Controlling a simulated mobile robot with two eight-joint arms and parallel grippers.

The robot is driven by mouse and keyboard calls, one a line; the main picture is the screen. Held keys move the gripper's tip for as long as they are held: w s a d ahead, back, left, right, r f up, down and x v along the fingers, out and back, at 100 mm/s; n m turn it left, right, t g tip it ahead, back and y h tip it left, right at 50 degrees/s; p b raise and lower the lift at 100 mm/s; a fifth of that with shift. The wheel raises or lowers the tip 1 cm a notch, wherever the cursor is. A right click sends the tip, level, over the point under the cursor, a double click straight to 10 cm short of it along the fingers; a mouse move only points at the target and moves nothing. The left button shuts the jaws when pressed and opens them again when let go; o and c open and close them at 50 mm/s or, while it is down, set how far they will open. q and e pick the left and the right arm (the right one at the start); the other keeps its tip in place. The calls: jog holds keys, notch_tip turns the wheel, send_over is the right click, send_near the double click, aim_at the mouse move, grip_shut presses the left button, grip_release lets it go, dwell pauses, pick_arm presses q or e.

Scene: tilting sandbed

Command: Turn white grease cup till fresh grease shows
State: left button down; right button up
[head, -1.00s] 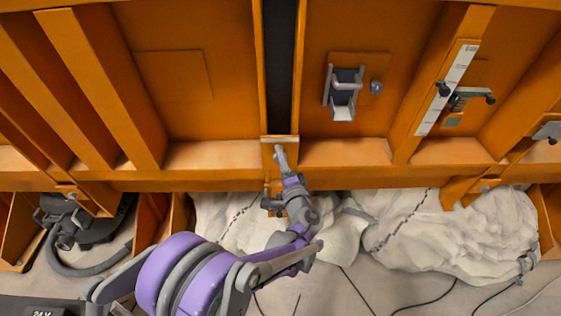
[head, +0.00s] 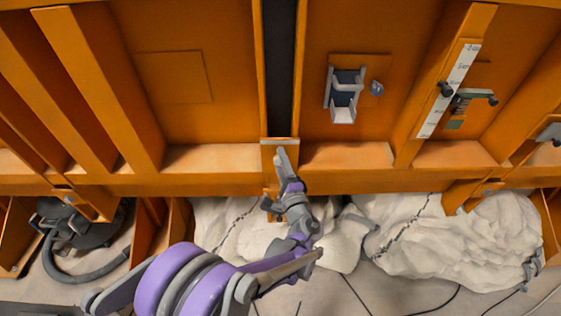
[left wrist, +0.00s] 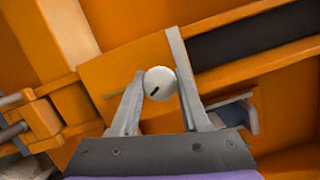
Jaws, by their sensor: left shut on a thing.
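The white grease cup (left wrist: 161,84) shows in the left wrist view as a round white cap with a short dark mark on its face. It sits in front of an orange plate (left wrist: 112,76). My left gripper (left wrist: 157,80) has one finger on each side of the cup and is shut on it. In the head view my left gripper (head: 281,158) reaches up to the orange beam at the foot of the dark vertical channel (head: 280,75). The cup is hidden there behind the fingers. No fresh grease can be made out. My right gripper is not in view.
A grey bracket (head: 343,112) and a blue-grey knob (head: 376,88) are on the panel to the right. Farther right are a white scale (head: 460,65) and a lever (head: 475,95). White sand-like heaps (head: 465,240) and dark cables lie below the beam.

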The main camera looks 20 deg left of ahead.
pick_arm(q)
jog(key=shift+c, duration=1.9)
grip_release()
jog(key=b+v, duration=0.1)
jog(key=v, duration=0.9)
jog(key=shift+s+d, duration=0.25)
jog(key=shift+s, duration=0.1)
